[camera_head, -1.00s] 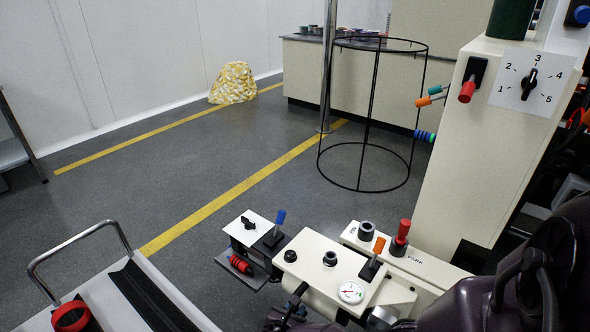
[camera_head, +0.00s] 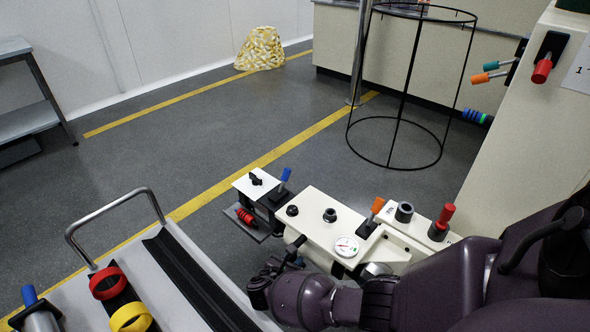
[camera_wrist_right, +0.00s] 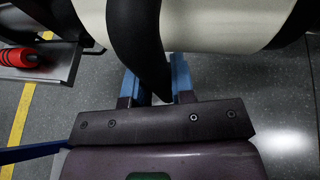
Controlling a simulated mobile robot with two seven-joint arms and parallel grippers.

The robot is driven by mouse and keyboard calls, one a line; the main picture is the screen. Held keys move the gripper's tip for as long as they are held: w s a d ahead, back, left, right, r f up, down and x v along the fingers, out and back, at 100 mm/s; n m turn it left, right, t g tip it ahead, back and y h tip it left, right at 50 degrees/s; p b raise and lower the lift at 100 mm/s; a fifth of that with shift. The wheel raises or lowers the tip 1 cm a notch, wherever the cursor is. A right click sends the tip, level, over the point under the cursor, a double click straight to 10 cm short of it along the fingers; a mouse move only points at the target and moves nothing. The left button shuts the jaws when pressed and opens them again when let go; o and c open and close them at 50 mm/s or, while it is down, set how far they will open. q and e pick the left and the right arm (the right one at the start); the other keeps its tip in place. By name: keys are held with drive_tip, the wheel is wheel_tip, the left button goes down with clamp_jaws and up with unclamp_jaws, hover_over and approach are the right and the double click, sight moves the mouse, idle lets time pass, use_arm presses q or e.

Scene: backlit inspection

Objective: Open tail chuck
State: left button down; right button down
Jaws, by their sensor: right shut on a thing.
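A cream machine unit (camera_head: 318,213) stands at lower centre, with a small dial gauge (camera_head: 346,246), an orange-handled lever (camera_head: 376,207) and black knobs on top. My right gripper (camera_head: 297,262) is at its near side, mostly hidden behind my own wrist. In the right wrist view its blue fingers (camera_wrist_right: 155,85) are shut around a curved black handle (camera_wrist_right: 137,40). The handle lies across a cream rounded body (camera_wrist_right: 220,24). Which part is the tail chuck I cannot tell for sure. My left gripper is not in view.
A blue-handled lever (camera_head: 284,178) and a red ribbed grip (camera_head: 245,216) are on the unit's left end. A red knob (camera_head: 443,215) is at right. A grey cart (camera_head: 205,262) with red and yellow rings is at lower left. Floor beyond is clear up to a black wire frame (camera_head: 396,164).

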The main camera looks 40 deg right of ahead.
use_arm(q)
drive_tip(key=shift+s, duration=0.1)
use_arm(e)
drive_tip(key=shift+s, duration=0.1)
drive_tip(key=c, duration=1)
unclamp_jaws()
drive_tip(key=shift+a, duration=0.15)
drive_tip(key=shift+a+r, duration=0.2)
drive_tip(key=shift+a, duration=0.05)
use_arm(q)
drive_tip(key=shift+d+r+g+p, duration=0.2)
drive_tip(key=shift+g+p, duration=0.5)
drive_tip(key=shift+p, duration=1.05)
use_arm(e)
drive_tip(key=shift+v, duration=5)
drive_tip(key=shift+s+f, duration=0.1)
